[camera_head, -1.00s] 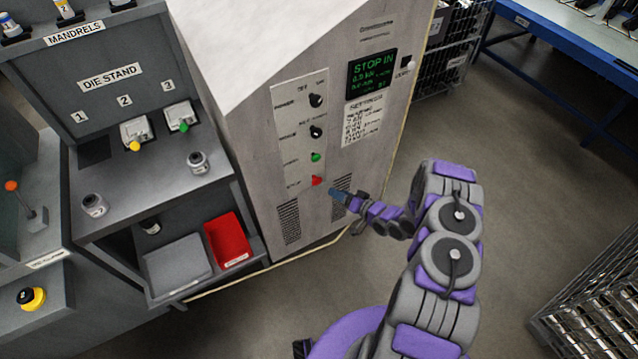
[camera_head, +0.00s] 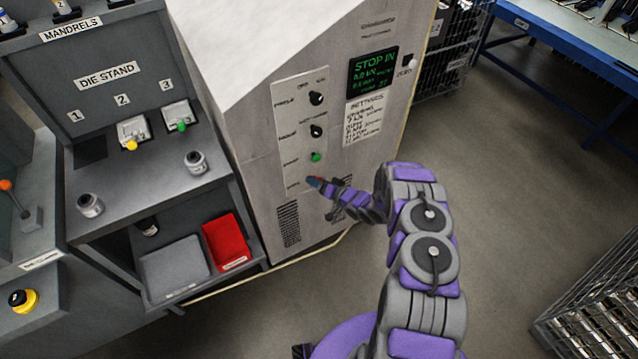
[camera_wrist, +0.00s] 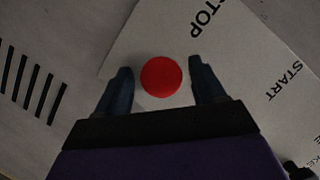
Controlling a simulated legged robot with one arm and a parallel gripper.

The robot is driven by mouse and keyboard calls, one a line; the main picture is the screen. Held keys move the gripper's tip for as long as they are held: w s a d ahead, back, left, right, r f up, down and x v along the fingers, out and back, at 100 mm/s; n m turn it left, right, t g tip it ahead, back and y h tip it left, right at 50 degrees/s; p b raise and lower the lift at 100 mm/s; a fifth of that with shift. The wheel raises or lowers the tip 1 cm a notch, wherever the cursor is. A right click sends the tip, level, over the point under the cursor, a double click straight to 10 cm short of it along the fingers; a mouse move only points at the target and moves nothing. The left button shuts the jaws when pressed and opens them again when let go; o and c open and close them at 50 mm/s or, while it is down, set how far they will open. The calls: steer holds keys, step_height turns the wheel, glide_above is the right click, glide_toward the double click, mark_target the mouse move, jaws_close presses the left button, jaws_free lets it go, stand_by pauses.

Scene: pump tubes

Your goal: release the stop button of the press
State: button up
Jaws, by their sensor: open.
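The red stop button (camera_wrist: 161,76) shows in the wrist view as a round disc between my open fingers, beside the printed word STOP. My gripper (camera_wrist: 161,84) has one finger on each side of it, with a gap to both. In the head view my gripper (camera_head: 313,182) is at the bottom of the press's control panel (camera_head: 289,146) and hides most of the button. The press (camera_head: 245,110) is a grey cabinet. Its display (camera_head: 372,72) reads STOP IN in green. I cannot tell how far the button stands out.
A green start button (camera_head: 316,157) and two black knobs sit above on the panel. A vent grille (camera_head: 288,224) lies below. The die stand (camera_head: 125,150) with a red bin (camera_head: 226,242) is to the left.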

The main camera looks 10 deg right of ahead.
steer(key=shift+c, duration=0.4)
jaws_close()
steer(key=shift+s+d, duration=0.3)
steer(key=shift+s, duration=0.5)
steer(key=shift+o, duration=0.4)
jaws_free()
steer(key=shift+d, duration=0.1)
steer(key=shift+s, duration=0.1)
steer(key=p+v, duration=0.3)
steer(key=v, duration=1.4)
steer(key=shift+d+f+p, duration=0.15)
steer(key=shift+d+p, duration=0.05)
steer(key=shift+p, duration=0.15)
